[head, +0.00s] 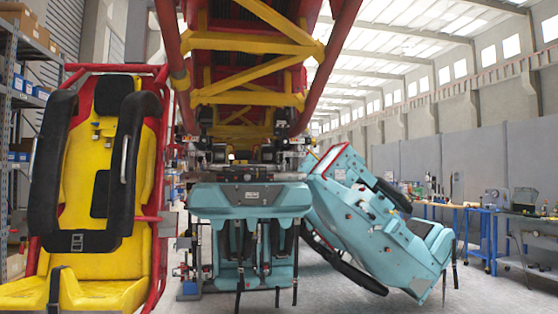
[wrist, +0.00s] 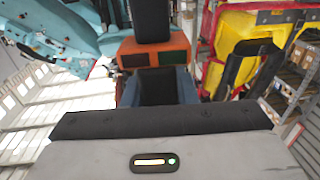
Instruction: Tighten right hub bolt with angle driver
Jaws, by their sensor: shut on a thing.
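In the wrist view, the grey and black housing of my gripper (wrist: 160,122) fills the bottom. Its fingertips are hidden. Just beyond it is an orange body with dark panels, a blue-grey lower part and a black upper part, which appears to be the angle driver (wrist: 180,43); my gripper is shut on it. Its working end cannot be made out. The head view shows neither my gripper nor the driver. There, the train's dark wheel and hub assembly (head: 296,160) sits under the red and yellow track. The right hub bolt is too small to make out.
A teal car (head: 250,198) hangs at the centre, with a tilted teal seat unit (head: 375,225) on its right. A yellow seat with red frame (head: 85,180) stands close at the left, beside shelving (head: 22,95). Blue workbenches (head: 480,230) line the right. Some floor shows at the lower right.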

